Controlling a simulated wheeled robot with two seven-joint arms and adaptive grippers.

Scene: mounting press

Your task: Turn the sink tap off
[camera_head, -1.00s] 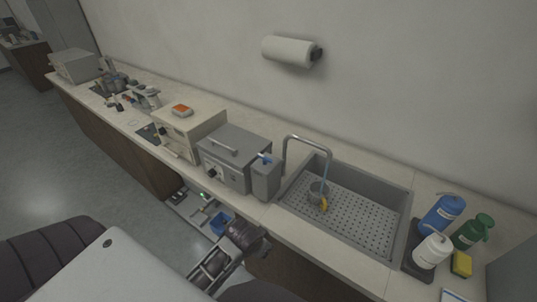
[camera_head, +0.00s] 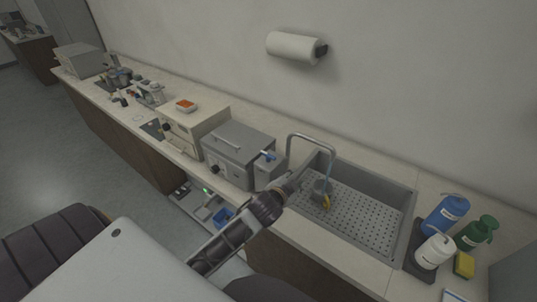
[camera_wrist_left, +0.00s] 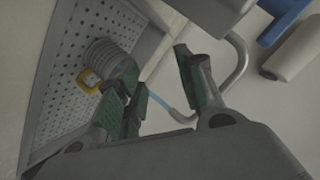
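The sink tap (camera_head: 312,138) is a grey gooseneck pipe at the sink's back left; it also shows in the wrist view (camera_wrist_left: 239,62). A thin blue stream (camera_head: 327,168) runs from its spout towards a grey cup (camera_head: 319,188) in the sink. A blue lever-like piece (camera_head: 268,156) sits on a grey box left of the tap. My left gripper (camera_head: 297,178) is at the sink's left rim, in front of the tap base, which it partly hides. In the left wrist view its fingers (camera_wrist_left: 160,85) are apart with nothing clearly between them. My right gripper is out of view.
The sink (camera_head: 400,205) has a perforated floor. A yellow piece (camera_head: 327,202) is at the cup. A grey lidded box (camera_head: 238,150) stands left. Bottles (camera_head: 445,213) and a yellow sponge (camera_head: 464,265) stand right. A paper roll (camera_head: 292,47) hangs on the wall.

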